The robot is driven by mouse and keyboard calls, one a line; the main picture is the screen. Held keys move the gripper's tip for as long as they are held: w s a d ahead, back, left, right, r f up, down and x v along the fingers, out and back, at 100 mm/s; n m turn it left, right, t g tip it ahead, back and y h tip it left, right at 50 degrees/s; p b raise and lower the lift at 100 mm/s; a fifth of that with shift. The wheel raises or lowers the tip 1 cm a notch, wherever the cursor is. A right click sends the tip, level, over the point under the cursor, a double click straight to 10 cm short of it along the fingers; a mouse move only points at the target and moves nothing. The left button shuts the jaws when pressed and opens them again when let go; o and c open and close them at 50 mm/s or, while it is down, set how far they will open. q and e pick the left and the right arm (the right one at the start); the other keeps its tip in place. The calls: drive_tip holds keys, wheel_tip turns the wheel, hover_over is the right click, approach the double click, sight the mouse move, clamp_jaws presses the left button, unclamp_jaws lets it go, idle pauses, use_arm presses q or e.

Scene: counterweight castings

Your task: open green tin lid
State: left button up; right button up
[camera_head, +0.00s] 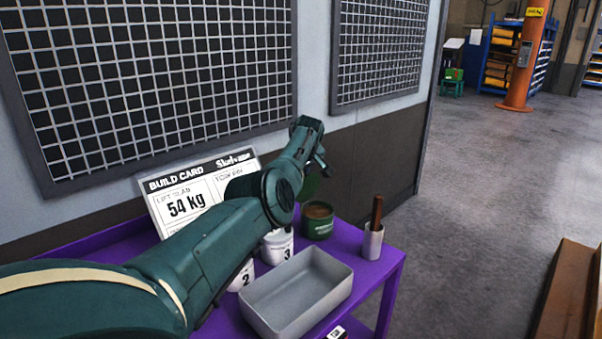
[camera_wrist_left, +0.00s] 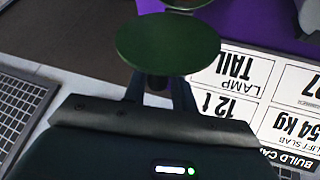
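The green tin (camera_head: 317,226) stands on the purple cart, its top open and brown inside. Its green round lid (camera_head: 309,187) is off the tin, tilted, above it and slightly left. My left gripper (camera_head: 316,165) is by the lid; its fingertips are hard to make out in the head view. In the left wrist view the lid (camera_wrist_left: 167,43) fills the middle in front of my left gripper (camera_wrist_left: 160,86), whose fingers close on the lid's small knob. Part of the tin's rim (camera_wrist_left: 187,4) shows at the top edge. My right gripper is out of view.
On the purple cart (camera_head: 384,272) are a grey tray (camera_head: 262,312), white cups marked 3 (camera_head: 277,248) and 2 (camera_head: 243,277), and a white cup (camera_head: 372,243) with brown sticks. A build card (camera_head: 190,196) stands against the wall behind. Open floor lies right.

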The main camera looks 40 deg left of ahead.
use_arm(q)
drive_tip(key=shift+o, duration=1.4)
drive_tip(key=shift+s+a+f, duration=0.1)
drive_tip(key=shift+a+f, duration=0.05)
drive_tip(key=shift+f, duration=0.1)
drive_tip(key=shift+o, duration=0.2)
drive_tip(key=shift+r, duration=0.15)
drive_tip(key=shift+d+r, duration=0.1)
drive_tip(key=shift+d, duration=0.1)
drive_tip(key=shift+d+r, duration=0.1)
drive_tip(key=shift+r, duration=0.25)
drive_tip(key=v, duration=1.2)
drive_tip(key=shift+b, duration=0.35)
drive_tip(key=shift+s+d, duration=0.1)
